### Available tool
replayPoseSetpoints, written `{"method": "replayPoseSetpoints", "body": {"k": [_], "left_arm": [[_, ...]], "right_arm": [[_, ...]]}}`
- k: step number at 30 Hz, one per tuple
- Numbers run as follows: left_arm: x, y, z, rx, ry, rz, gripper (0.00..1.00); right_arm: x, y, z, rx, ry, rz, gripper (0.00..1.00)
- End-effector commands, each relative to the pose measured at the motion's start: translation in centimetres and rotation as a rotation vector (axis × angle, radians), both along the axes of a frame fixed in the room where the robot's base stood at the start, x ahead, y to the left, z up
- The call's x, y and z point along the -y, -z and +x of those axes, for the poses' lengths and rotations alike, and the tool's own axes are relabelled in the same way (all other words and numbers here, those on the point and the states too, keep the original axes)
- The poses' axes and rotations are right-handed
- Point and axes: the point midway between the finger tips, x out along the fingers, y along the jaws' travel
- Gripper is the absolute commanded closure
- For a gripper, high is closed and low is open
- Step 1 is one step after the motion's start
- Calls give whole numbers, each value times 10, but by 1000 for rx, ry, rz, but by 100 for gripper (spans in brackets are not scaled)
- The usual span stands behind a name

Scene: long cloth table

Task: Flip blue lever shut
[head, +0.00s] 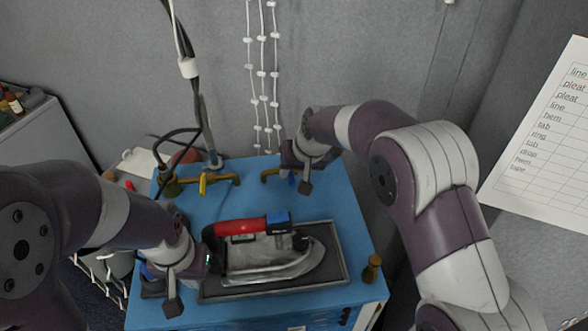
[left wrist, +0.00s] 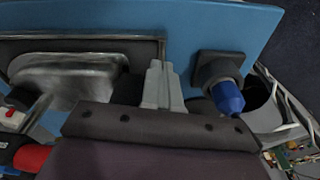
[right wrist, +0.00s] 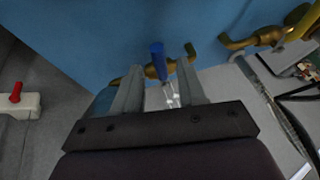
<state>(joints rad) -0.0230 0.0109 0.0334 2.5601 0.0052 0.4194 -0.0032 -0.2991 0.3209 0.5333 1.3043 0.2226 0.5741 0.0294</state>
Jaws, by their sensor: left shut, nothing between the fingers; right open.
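A blue lever (right wrist: 158,60) sits on a brass valve fitting (right wrist: 192,62) at the blue cabinet's edge in the right wrist view. My right gripper (right wrist: 155,85) is open, its fingers on either side of the lever. Contact cannot be told. In the head view my right gripper (head: 296,172) is at the back edge and mostly hides the lever. A second blue handle (left wrist: 228,97), on a dark square base, shows in the left wrist view. My left gripper (left wrist: 161,85) is shut and empty between that handle and the tray; it also shows in the head view (head: 180,272).
A clothes iron (head: 270,255) with a red and blue handle lies in a grey tray (head: 342,265) on the blue cabinet (head: 330,203). A yellow-handled brass valve (head: 204,184) stands at back left. A brass knob (head: 372,268) is at front right. Cables hang behind.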

Motion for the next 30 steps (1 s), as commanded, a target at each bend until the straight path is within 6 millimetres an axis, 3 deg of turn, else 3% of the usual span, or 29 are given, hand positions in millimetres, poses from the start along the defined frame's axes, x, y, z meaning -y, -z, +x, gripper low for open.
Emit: {"method": "replayPoseSetpoints", "body": {"k": [6,12,17,30], "left_arm": [[0,-36,0,1,0,0,100],[0,-55,0,1,0,0,100],[0,-59,0,0,0,0,100],[0,-58,0,0,0,0,100]], "right_arm": [[14,-62,-20,4,2,1,59],[24,-99,-36,3,1,1,59],[28,-109,-42,2,0,0,59],[28,-108,-42,2,0,0,59]]}}
